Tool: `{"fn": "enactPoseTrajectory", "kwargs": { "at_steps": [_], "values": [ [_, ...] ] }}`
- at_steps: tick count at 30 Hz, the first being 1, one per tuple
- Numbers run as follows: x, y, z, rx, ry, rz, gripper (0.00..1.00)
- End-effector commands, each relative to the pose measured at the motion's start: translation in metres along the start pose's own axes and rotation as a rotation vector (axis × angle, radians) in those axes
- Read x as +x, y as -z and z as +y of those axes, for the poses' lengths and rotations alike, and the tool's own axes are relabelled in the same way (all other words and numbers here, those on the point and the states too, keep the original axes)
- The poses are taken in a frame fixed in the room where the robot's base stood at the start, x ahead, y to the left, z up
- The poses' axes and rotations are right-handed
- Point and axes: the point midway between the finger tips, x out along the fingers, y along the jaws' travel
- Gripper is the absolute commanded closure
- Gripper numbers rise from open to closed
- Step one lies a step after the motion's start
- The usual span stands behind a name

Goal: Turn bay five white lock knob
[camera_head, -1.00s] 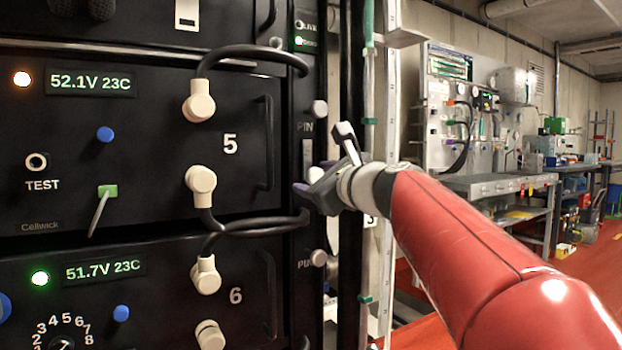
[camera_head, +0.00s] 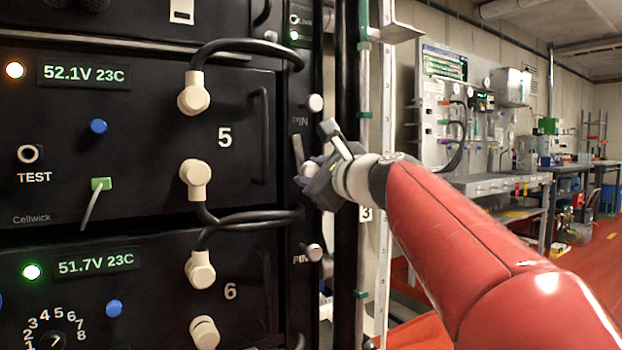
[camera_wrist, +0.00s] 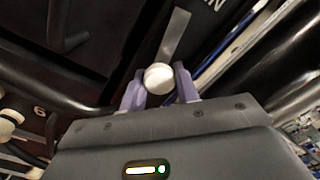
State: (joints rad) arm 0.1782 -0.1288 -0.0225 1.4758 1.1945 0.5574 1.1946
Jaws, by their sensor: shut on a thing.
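The bay five unit (camera_head: 236,100) is a black panel marked 5 with two cream plugs. On the dark upright at its right edge, a white round knob (camera_wrist: 158,78) sits with a flat metal strip (camera_wrist: 175,36) running up from it; the strip also shows in the head view (camera_head: 298,150). My gripper (camera_wrist: 160,86) is shut on this knob, one purple finger on each side. In the head view my gripper (camera_head: 309,172) covers most of the knob. The strip leans slightly there.
White PIN knobs sit above (camera_head: 315,103) and below (camera_head: 314,252) my gripper on the same upright. A thick black cable (camera_head: 250,48) arches from bay five's upper plug. A metal rail (camera_head: 385,190) stands close right. A workbench (camera_head: 490,184) is farther back.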

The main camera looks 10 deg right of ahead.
Motion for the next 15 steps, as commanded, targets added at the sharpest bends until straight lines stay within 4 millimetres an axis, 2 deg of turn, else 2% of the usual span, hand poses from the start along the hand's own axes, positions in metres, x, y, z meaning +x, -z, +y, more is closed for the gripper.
{"fn": "enactPoseTrajectory", "kwargs": {
  "at_steps": [15],
  "values": [
    [0.0005,0.0021,0.0017,-0.489,-0.001,-0.001,0.92]
  ]
}}
